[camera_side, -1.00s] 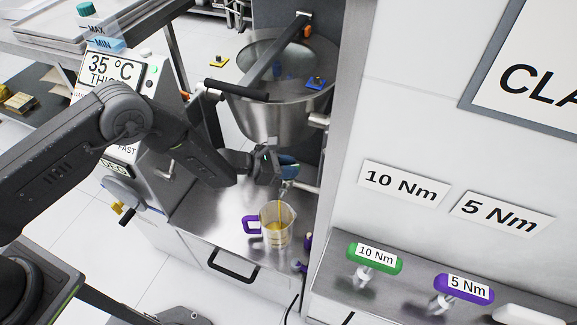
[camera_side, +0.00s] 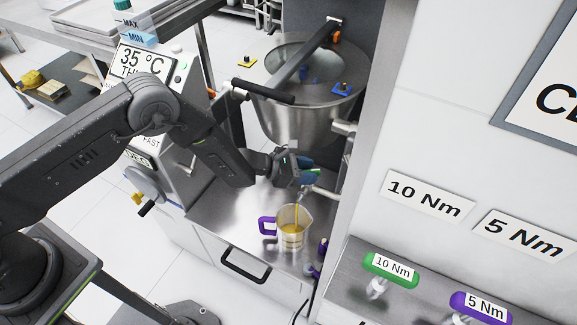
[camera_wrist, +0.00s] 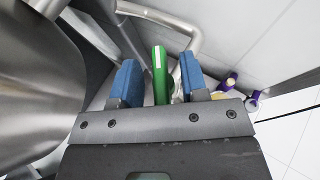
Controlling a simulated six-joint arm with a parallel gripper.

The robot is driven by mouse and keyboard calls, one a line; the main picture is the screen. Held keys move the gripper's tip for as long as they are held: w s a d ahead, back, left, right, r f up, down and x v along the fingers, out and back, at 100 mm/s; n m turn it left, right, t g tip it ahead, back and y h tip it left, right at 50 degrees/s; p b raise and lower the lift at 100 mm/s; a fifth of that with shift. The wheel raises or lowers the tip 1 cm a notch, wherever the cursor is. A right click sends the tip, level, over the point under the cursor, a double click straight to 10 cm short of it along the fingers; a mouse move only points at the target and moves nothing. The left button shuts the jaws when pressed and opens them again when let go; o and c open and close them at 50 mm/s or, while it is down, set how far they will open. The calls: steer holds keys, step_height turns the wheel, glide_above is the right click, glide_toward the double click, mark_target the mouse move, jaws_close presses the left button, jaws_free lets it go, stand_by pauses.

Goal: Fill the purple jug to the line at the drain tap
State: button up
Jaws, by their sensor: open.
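The clear jug (camera_side: 292,238) with a purple handle (camera_side: 266,226) stands upright on the steel shelf under the drain tap (camera_side: 318,190). A thin yellow stream (camera_side: 297,213) falls from the tap into it, and yellow liquid shows inside. Whether the liquid is at the line is too small to tell. My gripper (camera_wrist: 158,61) is open, its blue fingers either side of the green tap handle (camera_wrist: 160,78), with a gap on each side. In the side view my gripper (camera_side: 308,174) is at the tap, above the jug, and partly hides the handle.
The steel mixer bowl (camera_side: 295,120) hangs above my gripper. A steel panel edge stands to the right of the tap. Green (camera_side: 390,269) and purple (camera_side: 479,306) torque handles lie on the right ledge. The shelf left of the jug is clear.

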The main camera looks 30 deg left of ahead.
steer(key=v, duration=1.3)
steer(key=shift+s+a, duration=0.15)
steer(key=shift+f, duration=0.1)
stand_by(0.8)
steer(key=x, duration=1.4)
steer(key=c, duration=0.7)
